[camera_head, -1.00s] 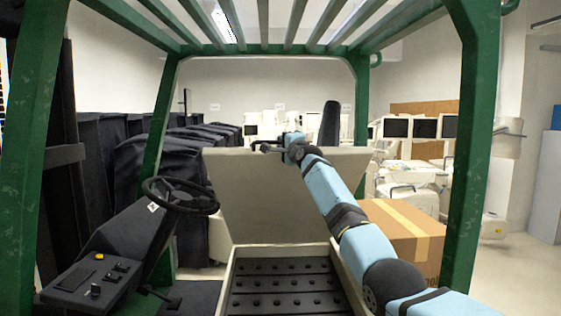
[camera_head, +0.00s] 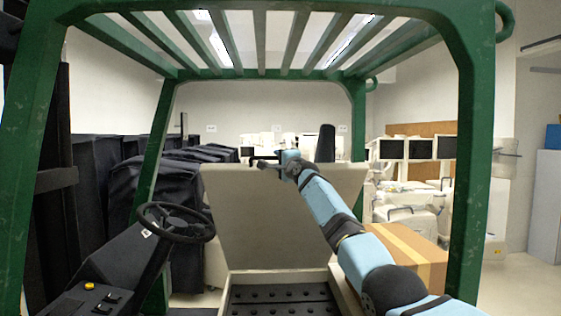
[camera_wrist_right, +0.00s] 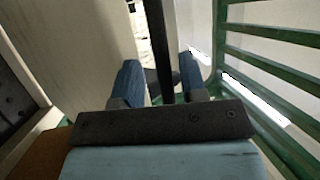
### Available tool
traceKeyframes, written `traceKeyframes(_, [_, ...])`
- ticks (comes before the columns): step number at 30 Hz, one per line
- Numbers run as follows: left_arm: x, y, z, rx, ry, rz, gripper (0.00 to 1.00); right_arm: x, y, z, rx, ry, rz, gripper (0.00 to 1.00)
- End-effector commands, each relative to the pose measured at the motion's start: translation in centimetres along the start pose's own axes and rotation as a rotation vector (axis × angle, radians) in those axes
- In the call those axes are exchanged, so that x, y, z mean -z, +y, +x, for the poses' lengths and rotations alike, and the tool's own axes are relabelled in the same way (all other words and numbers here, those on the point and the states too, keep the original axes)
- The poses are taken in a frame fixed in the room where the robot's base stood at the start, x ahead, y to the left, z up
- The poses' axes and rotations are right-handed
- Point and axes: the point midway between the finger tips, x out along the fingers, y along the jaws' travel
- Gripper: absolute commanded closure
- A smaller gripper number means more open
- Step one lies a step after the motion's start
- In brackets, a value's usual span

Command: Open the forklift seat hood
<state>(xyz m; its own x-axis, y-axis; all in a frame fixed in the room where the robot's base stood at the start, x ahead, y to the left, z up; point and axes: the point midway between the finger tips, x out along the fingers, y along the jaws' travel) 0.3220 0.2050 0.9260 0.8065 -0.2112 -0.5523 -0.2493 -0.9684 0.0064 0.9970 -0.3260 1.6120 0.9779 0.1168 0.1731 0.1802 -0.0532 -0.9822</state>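The forklift seat hood (camera_head: 280,215) is a beige panel standing raised and tilted back at the rear of the seat base. Below it, the opening with a black studded floor (camera_head: 280,296) is exposed. My right gripper (camera_head: 268,162) is at the hood's top edge. In the right wrist view, its two blue fingers (camera_wrist_right: 159,82) are apart, with a dark bar (camera_wrist_right: 159,45) between them and visible gaps on both sides. The hood's pale face (camera_wrist_right: 85,50) lies left of the fingers. My left gripper is not in view.
The green forklift frame (camera_head: 477,150) and slatted roof (camera_head: 270,45) surround the space. The steering wheel (camera_head: 175,222) and control console are on the left. A cardboard box (camera_head: 412,255) stands on the right behind my right arm. Dark covered carts (camera_head: 165,185) stand behind on the left.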

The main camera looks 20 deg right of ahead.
Motion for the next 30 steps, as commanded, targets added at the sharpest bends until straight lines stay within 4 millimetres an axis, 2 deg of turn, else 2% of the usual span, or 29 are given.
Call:
traceKeyframes(7, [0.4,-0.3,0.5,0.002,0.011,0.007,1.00,-0.1,0.3,-0.2,-0.001,-0.003,0.002,0.60])
traceKeyframes(11, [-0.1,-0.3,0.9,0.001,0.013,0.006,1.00,-0.3,0.4,-1.0,0.001,-0.008,0.001,0.60])
traceKeyframes(20, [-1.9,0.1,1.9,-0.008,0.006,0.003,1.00,-0.1,0.4,-5.1,0.003,-0.001,0.002,0.60])
traceKeyframes(30, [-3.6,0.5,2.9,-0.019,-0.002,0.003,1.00,-0.1,0.3,-11.2,0.003,0.001,0.000,0.60])
